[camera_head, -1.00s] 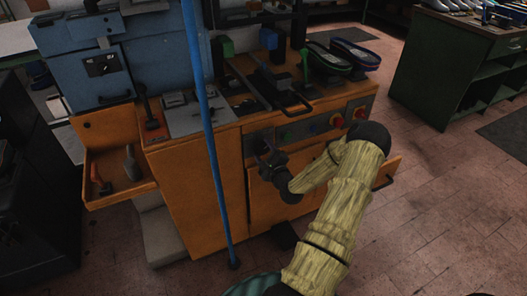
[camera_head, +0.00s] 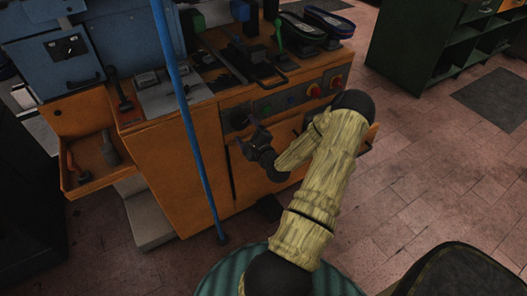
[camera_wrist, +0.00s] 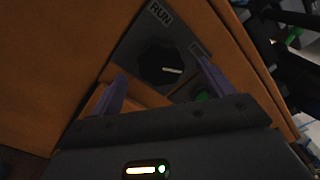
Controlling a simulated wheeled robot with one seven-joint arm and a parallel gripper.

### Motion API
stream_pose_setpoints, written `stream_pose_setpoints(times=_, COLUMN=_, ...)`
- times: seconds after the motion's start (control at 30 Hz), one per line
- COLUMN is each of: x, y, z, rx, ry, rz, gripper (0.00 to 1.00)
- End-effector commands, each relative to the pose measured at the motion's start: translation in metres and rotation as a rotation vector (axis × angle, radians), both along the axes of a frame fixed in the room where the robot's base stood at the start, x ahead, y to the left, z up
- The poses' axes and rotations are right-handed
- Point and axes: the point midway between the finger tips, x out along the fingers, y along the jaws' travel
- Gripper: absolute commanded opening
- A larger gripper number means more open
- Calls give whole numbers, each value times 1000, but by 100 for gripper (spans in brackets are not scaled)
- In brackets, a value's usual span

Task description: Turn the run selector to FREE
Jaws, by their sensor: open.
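The run selector is a dark round knob (camera_wrist: 160,65) with a white pointer line, on a grey plate marked RUN. In the wrist view its pointer aims right. A second label (camera_wrist: 199,48) beside it is partly hidden by a finger and unreadable. My gripper (camera_wrist: 163,78) is open, its purple fingers to the left and right of the knob's near part, holding nothing. I cannot tell whether they touch it. In the head view my gripper (camera_head: 247,134) is at the left end of the control panel (camera_head: 276,105), partly covering the selector.
A green button (camera_wrist: 202,97) is close to the right finger. Red buttons (camera_head: 314,90) are further right on the panel. A blue pole (camera_head: 178,90) stands left of my arm. An orange side tray (camera_head: 88,165) holds tools. The brick floor (camera_head: 430,150) at right is clear.

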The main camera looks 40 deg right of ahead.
Motion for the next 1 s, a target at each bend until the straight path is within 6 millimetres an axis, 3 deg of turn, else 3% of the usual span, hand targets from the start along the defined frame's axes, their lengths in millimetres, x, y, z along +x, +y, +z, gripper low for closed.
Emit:
stream_pose_setpoints(times=0.6, x=-120, y=28, z=-1, rx=4, ry=3, rz=-4, gripper=80)
stream_pose_setpoints(times=0.8, x=-140, y=33, z=-1, rx=2, ry=2, rz=-2, gripper=80)
stream_pose_setpoints(times=1.0, x=-142, y=34, z=-1, rx=1, ry=1, rz=-2, gripper=80)
